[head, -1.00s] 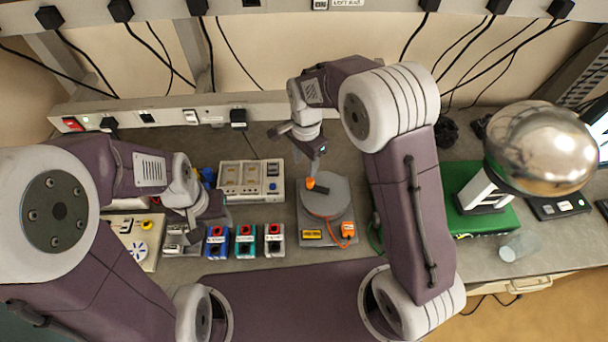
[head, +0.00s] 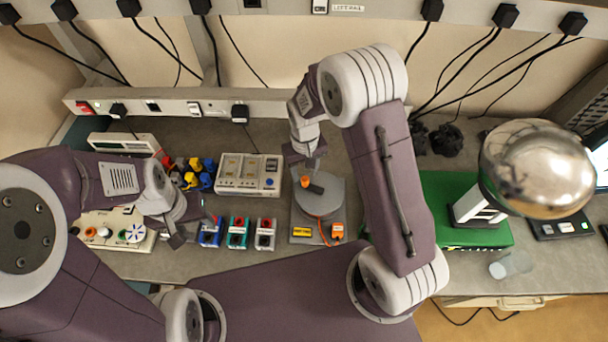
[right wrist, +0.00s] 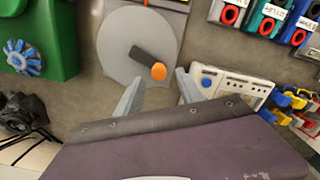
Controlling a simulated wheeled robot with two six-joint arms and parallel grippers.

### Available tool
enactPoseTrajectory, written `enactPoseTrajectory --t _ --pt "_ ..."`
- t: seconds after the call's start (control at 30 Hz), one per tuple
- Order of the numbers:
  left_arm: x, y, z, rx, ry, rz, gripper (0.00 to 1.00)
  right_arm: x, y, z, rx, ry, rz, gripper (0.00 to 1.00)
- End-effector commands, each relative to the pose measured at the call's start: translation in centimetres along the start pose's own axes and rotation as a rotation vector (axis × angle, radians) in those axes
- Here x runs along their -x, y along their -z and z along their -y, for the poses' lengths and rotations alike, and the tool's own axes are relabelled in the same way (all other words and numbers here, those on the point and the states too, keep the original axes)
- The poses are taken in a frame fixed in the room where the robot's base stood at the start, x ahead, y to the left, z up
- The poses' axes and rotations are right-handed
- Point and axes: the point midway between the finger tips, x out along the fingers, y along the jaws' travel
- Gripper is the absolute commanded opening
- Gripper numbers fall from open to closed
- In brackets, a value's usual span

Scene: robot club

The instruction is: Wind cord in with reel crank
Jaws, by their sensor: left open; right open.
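The reel is a flat grey disc (head: 338,197) on a grey base plate. Its black crank arm (head: 316,188) ends in an orange knob (head: 306,181). An orange cord (head: 321,229) runs from the disc's front toward an orange block (head: 337,230). My right gripper (head: 305,158) is open just behind the knob and apart from it. In the right wrist view the orange knob (right wrist: 158,71) shows near the gap between the two open fingertips (right wrist: 160,82). My left gripper (head: 187,228) is open and empty, left of the small coloured boxes.
Blue, green and grey boxes (head: 237,233) stand left of the reel's front. A white panel device (head: 248,174) and several yellow and blue clips (head: 190,178) lie behind them.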

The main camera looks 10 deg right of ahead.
Motion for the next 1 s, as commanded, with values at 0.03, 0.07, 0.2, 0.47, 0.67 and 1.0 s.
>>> enactPoseTrajectory --t 0.03,0.07,0.2,0.47,0.67,1.0 --pt "0.5 0.1 0.0 0.000 0.000 0.000 0.54 -0.8 -0.1 0.0 0.000 0.000 0.005 0.45" --pt "0.6 0.1 0.0 0.000 0.000 0.000 0.54 -1.3 -0.2 0.0 0.000 0.000 0.005 0.45" --pt "0.9 0.1 0.0 0.000 0.000 0.000 0.54 -3.0 -0.1 0.0 0.000 0.000 0.003 0.45" --pt "0.9 0.1 0.0 0.000 0.000 0.000 0.54 -3.6 0.0 0.0 0.000 0.000 -0.001 0.45" --pt "0.9 0.1 0.0 0.000 0.000 0.000 0.54 -3.6 0.0 0.0 -0.001 0.000 -0.001 0.03" --pt "0.6 0.1 0.0 0.000 0.000 0.000 0.54 -3.7 0.8 -1.0 -0.240 0.000 -0.001 0.00"
